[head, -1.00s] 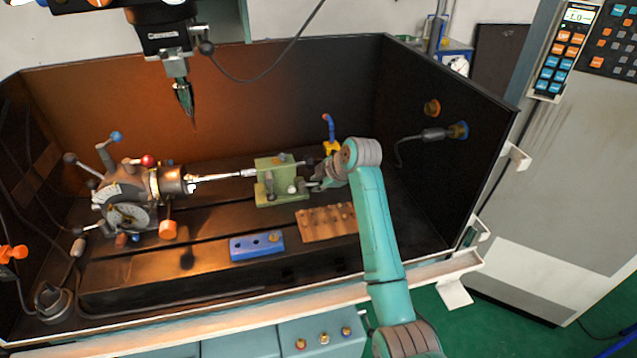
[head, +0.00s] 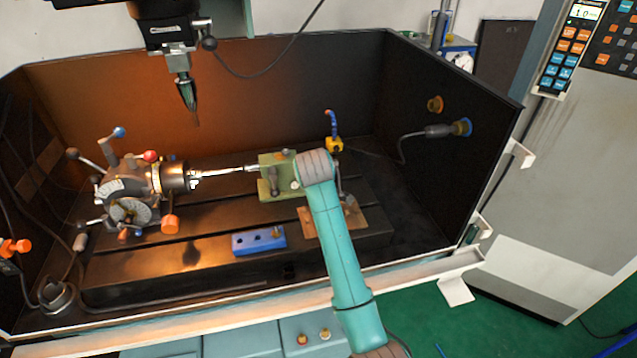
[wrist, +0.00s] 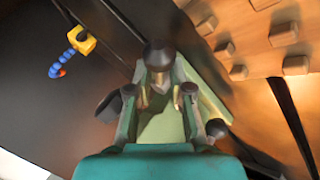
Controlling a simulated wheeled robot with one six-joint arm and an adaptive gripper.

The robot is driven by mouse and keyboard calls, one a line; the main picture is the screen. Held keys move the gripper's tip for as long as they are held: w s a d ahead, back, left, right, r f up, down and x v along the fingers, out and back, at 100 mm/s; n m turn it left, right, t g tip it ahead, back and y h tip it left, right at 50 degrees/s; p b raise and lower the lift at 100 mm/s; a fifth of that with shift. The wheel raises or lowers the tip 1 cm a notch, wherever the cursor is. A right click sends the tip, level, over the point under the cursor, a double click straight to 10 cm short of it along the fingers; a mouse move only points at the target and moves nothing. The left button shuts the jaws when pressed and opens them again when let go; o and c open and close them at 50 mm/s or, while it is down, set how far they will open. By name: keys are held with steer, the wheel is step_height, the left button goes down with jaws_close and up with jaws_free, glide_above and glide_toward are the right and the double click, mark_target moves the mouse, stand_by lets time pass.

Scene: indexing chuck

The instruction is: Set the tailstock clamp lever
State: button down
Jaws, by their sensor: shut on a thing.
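The green tailstock (head: 268,190) stands on the machine table, right of the indexing chuck (head: 172,178), with a thin bright rod between them. My arm covers the tailstock's right side in the head view, and my gripper is hidden there. In the wrist view, my gripper (wrist: 160,82) has its fingers close around a dark round knob (wrist: 158,54), which I take to be the clamp lever's end. The lever's shaft is mostly hidden behind the knob. Part of the green tailstock (wrist: 162,128) shows between the fingers.
A blue block with holes (head: 258,241) and a brown block with pegs (head: 310,228) lie in front of the tailstock. A blue hose on a yellow base (head: 334,145) stands behind. The spindle tool (head: 187,95) hangs above. Dark enclosure walls surround the table.

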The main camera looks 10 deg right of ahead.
steer(key=m, duration=0.1)
steer(key=a+m+g+h, duration=0.1)
steer(key=m+h, duration=0.1)
steer(key=shift+s+a+f+m, duration=0.25)
steer(key=shift+s+a+m, duration=0.05)
steer(key=shift+s+m, duration=0.1)
steer(key=shift+a+m+g+h, duration=0.25)
steer(key=shift+m+g+h, duration=0.25)
steer(key=shift+m+h, duration=0.15)
steer(key=shift+a+f, duration=0.1)
steer(key=shift+f, duration=0.05)
steer(key=c, duration=1)
jaws_free()
steer(key=shift+s, duration=0.1)
steer(key=shift+r, duration=0.2)
steer(key=shift+s+a+r, duration=0.1)
steer(key=shift+a+r, duration=0.15)
steer(key=shift+r, duration=0.25)
steer(key=v, duration=1)
steer(key=shift+s+a+r, duration=0.15)
steer(key=shift+s+r, duration=0.1)
steer(key=shift+s, duration=0.1)
